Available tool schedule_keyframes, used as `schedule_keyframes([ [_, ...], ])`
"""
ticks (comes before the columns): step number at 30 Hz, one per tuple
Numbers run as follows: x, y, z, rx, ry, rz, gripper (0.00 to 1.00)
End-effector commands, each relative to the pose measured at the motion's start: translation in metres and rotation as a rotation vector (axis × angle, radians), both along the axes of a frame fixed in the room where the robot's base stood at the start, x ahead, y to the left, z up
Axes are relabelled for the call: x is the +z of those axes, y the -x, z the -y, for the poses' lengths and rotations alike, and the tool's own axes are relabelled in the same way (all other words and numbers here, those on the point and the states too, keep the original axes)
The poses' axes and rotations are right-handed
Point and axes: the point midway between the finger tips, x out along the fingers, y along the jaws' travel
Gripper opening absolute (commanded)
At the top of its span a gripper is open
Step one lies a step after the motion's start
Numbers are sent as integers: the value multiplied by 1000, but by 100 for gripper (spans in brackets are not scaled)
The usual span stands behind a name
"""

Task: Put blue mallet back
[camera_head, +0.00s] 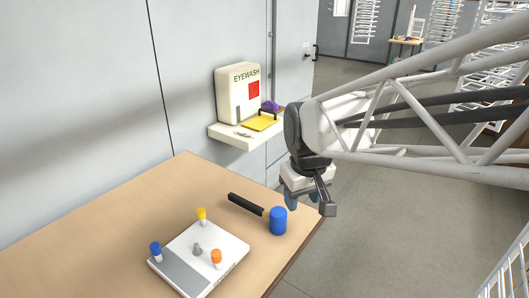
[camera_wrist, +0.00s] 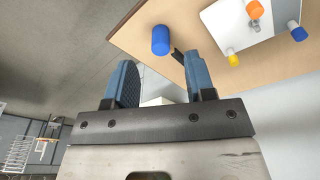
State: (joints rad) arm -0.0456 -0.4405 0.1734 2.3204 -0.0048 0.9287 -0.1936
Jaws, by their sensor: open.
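The blue mallet has a blue cylindrical head (camera_head: 278,220) and a black handle (camera_head: 246,204), and it lies on the wooden table (camera_head: 110,220) near the right edge. In the wrist view the blue head (camera_wrist: 161,40) shows beyond the fingertips, and part of the handle is hidden behind one finger. My gripper (camera_head: 308,199) is open and empty, above and to the right of the mallet in the head view. Its two blue fingers (camera_wrist: 162,80) stand apart in the wrist view, with nothing between them.
A white and grey board (camera_head: 222,248) on the table carries a yellow-topped peg (camera_head: 202,216), a blue-topped peg (camera_head: 155,251), an orange-topped peg (camera_head: 216,258) and a grey piece (camera_head: 197,249). An eyewash station (camera_head: 236,95) hangs on the wall behind. The table's left part is clear.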

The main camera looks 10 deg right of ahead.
Motion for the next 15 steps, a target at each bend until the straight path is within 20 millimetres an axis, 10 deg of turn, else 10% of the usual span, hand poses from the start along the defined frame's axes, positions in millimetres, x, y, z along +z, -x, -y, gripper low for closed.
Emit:
schedule_keyframes([
  [15,-6,114,21,-240,-34,69,50],
])
